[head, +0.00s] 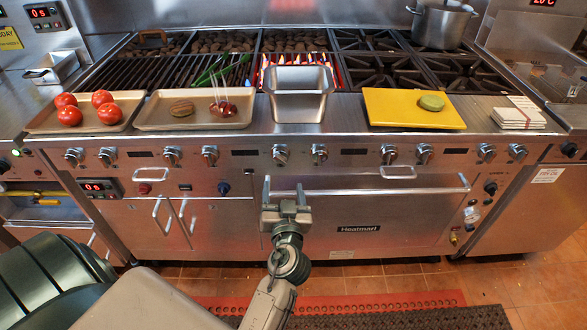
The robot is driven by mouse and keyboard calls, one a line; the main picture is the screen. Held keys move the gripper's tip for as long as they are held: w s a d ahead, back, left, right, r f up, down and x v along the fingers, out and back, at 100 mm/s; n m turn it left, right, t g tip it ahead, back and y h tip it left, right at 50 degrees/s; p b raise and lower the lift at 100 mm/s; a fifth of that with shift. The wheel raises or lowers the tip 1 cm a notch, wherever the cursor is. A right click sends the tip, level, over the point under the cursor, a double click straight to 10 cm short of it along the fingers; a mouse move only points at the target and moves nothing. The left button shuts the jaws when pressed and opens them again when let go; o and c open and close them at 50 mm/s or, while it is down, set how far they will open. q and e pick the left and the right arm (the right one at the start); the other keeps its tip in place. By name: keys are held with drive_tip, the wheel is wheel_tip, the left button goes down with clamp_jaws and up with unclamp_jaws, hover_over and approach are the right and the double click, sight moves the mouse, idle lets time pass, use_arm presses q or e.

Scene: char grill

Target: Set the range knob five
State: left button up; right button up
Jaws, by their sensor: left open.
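A row of silver range knobs runs along the front panel of the steel range (350,137). Counted from the left, the fifth knob (280,155) sits below the steel pan, near the middle. Its neighbours are a knob (210,155) to the left and a knob (319,153) to the right. No number on the knobs is readable. My left gripper (287,188) is open and empty, its fingers pointing up, in front of the range and just below the fifth knob in the picture. It appears apart from the knob. My right gripper is not in view.
An oven handle (400,190) juts out right of my gripper. Red and dark mats cover the floor.

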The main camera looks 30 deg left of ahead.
sight(281, 162)
use_arm(q)
drive_tip(key=p+x, duration=0.2)
drive_tip(key=x, duration=0.7)
drive_tip(key=shift+r+p, duration=0.1)
drive_tip(key=shift+p, duration=0.25)
drive_tip(key=shift+x, duration=0.75)
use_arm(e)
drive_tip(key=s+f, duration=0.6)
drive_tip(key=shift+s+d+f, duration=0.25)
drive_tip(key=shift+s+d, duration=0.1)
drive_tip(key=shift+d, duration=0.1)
use_arm(q)
drive_tip(key=c, duration=1)
